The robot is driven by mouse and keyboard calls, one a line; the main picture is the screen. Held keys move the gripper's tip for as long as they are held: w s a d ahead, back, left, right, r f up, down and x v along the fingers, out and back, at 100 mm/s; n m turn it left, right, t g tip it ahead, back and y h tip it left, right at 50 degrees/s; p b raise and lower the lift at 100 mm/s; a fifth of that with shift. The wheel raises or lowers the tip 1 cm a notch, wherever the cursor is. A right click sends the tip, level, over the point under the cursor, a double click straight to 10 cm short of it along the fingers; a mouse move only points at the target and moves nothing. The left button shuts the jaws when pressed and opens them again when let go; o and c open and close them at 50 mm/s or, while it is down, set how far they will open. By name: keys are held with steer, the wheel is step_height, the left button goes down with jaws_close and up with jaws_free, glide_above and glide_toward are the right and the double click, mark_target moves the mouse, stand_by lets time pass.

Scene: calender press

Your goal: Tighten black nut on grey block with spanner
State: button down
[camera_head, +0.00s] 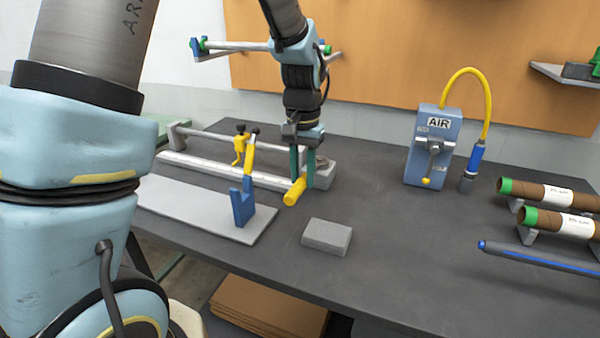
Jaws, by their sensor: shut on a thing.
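My gripper (302,180) points down over the bench, its two green fingers shut on the spanner. Small black tips top the yellow upright parts (250,153) left of my gripper.
A blue forked stand (242,205) rises from a pale plate (208,212). A loose grey textured block (327,237) lies in front. A blue AIR box (430,150) with a yellow hose stands right, near brown rolls (545,192) and a blue rod (540,258). The bench middle right is clear.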

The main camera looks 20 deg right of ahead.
steer(key=shift+s+d, duration=0.1)
steer(key=shift+d, duration=0.15)
steer(key=shift+r, duration=0.15)
steer(key=shift+r+p, duration=2.15)
steer(key=shift+r, duration=0.25)
